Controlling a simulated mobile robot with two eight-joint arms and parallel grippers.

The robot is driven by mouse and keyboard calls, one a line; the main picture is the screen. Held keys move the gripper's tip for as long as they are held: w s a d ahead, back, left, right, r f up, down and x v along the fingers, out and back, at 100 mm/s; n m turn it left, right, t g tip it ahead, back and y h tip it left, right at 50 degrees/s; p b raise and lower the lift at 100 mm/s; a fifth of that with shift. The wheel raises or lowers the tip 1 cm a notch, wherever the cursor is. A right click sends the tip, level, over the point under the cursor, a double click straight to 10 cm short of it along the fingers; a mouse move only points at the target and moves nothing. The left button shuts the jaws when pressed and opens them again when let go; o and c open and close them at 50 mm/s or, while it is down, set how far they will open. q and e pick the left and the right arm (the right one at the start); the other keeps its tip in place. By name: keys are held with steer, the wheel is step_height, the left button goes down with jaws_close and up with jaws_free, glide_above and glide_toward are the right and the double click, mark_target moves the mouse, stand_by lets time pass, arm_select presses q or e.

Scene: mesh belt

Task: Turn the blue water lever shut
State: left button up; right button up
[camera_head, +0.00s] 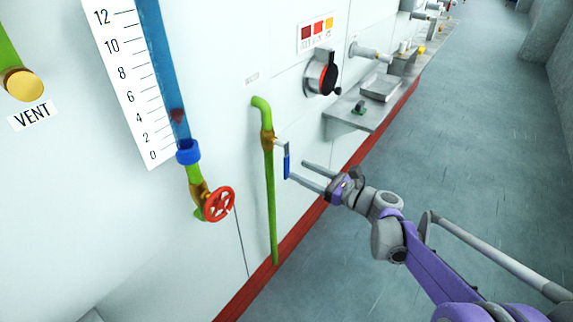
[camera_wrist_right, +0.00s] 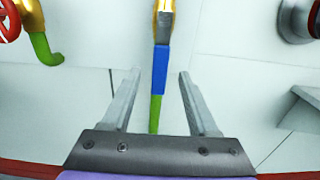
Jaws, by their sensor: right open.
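The blue lever (camera_head: 286,166) hangs down from a brass valve (camera_head: 267,140) on a thin green pipe (camera_head: 271,205) on the white wall. Its handle runs roughly parallel to the pipe. My right gripper (camera_head: 297,169) is open, with its two fingers pointing at the wall close to the handle. In the right wrist view the blue lever (camera_wrist_right: 161,72) shows between the fingertips, with a gap on each side. I cannot tell whether the tips reach past it in depth. My left gripper is out of view.
A red handwheel (camera_head: 219,204) sits left of the lever, below a blue gauge tube (camera_head: 163,75). A black-and-red rotary switch (camera_head: 322,76) and a grey shelf (camera_head: 345,121) are on the wall further along. Open floor (camera_head: 480,160) lies to the right.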

mark_target(288, 165)
steer(key=x, duration=0.6)
steer(key=shift+w, duration=0.1)
jaws_close()
stand_by(1.2)
